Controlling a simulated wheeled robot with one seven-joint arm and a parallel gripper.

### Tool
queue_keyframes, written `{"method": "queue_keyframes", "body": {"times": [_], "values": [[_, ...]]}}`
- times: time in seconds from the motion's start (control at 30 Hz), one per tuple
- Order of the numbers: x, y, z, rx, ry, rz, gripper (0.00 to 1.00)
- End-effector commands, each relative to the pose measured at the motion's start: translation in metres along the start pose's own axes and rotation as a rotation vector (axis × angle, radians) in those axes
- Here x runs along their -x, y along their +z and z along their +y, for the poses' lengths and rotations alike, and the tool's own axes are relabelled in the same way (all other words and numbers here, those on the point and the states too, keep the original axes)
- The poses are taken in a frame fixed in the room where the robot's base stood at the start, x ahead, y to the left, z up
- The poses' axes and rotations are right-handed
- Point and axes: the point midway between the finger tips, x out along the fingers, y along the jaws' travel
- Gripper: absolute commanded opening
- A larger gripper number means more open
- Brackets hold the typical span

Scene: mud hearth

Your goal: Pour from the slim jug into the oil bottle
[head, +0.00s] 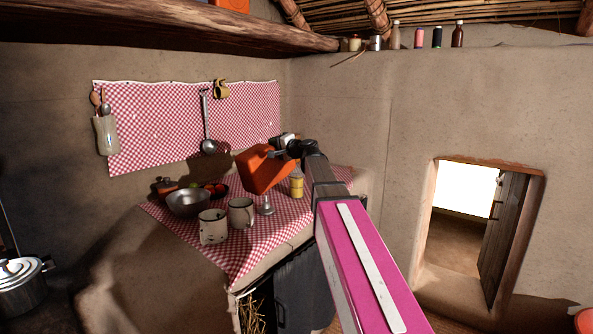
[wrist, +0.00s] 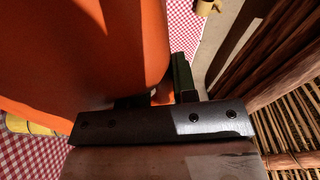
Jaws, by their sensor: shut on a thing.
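My gripper (head: 284,147) is shut on the orange slim jug (head: 263,170) and holds it tilted above the checked worktop. In the wrist view the jug (wrist: 90,50) fills the upper left, with a dark finger (wrist: 183,77) at its right edge. The jug's mouth is hard to make out, and no stream shows. Below the jug stands a small grey metal vessel (head: 265,207) with a narrow top. A yellow container (head: 297,186) with a pale top stands just right of the jug. I cannot tell for sure which is the oil bottle.
Two enamel mugs (head: 213,227) (head: 241,213) and a metal bowl (head: 188,203) stand left of the jug on the checked cloth (head: 245,252). A ladle (head: 206,120) and a yellow mug (head: 221,90) hang on the wall behind. The worktop's front edge is near.

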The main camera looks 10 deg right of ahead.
Motion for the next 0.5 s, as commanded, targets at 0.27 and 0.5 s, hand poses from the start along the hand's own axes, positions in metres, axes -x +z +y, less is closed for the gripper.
{"method": "queue_keyframes", "body": {"times": [0.27, 0.5], "values": [[-0.0002, -0.0036, -0.0035, -0.014, -0.002, 0.001, 0.0], [-0.0002, -0.0061, -0.0058, -0.027, -0.001, 0.001, 0.0]]}}
